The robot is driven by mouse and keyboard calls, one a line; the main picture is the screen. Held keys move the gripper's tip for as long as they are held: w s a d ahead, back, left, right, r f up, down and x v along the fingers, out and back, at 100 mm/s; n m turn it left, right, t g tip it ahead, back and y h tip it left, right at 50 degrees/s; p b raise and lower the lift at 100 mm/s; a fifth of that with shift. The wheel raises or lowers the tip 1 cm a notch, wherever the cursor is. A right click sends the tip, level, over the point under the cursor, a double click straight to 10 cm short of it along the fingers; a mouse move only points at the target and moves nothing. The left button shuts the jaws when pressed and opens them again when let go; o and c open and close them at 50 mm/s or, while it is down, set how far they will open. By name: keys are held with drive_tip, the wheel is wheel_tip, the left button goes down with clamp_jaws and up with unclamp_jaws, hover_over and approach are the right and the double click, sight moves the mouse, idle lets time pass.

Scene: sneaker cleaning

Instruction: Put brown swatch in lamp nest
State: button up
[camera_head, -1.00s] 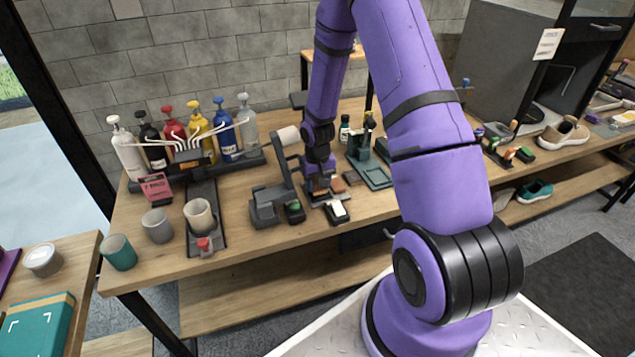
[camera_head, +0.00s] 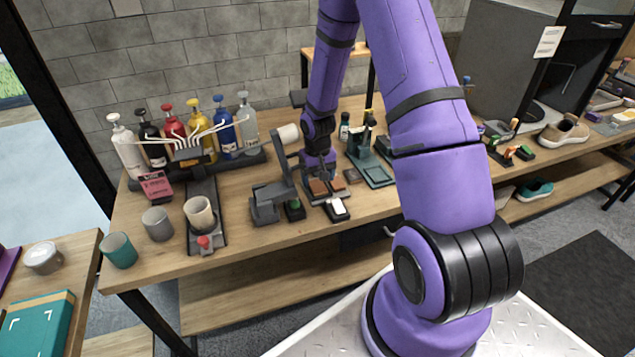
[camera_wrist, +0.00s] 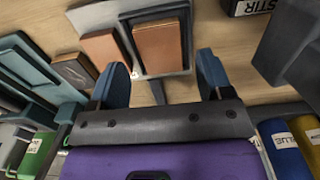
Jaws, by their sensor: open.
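A brown swatch (camera_wrist: 158,48) lies within the rim of a grey nest (camera_wrist: 178,12) in the wrist view; in the head view this swatch (camera_head: 318,188) is beside the lamp (camera_head: 287,165). I cannot tell if it sits fully flat. My gripper (camera_wrist: 160,68) is open and empty, its fingers apart on either side of the nest's near end. In the head view my gripper (camera_head: 319,172) is just behind the swatch, its fingertips partly hidden. A second brown swatch (camera_wrist: 102,46) lies next to the nest.
A smaller framed brown piece (camera_wrist: 75,70) and a teal stand (camera_head: 378,177) are to the right in the head view. A white-topped block (camera_head: 337,208) lies in front. Pump bottles (camera_head: 195,135) and cups (camera_head: 158,224) stand left. The front table edge is mostly clear.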

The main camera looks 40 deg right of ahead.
sight(318, 186)
wheel_tip(318, 186, up, 10)
drive_tip(key=shift+r, duration=0.25)
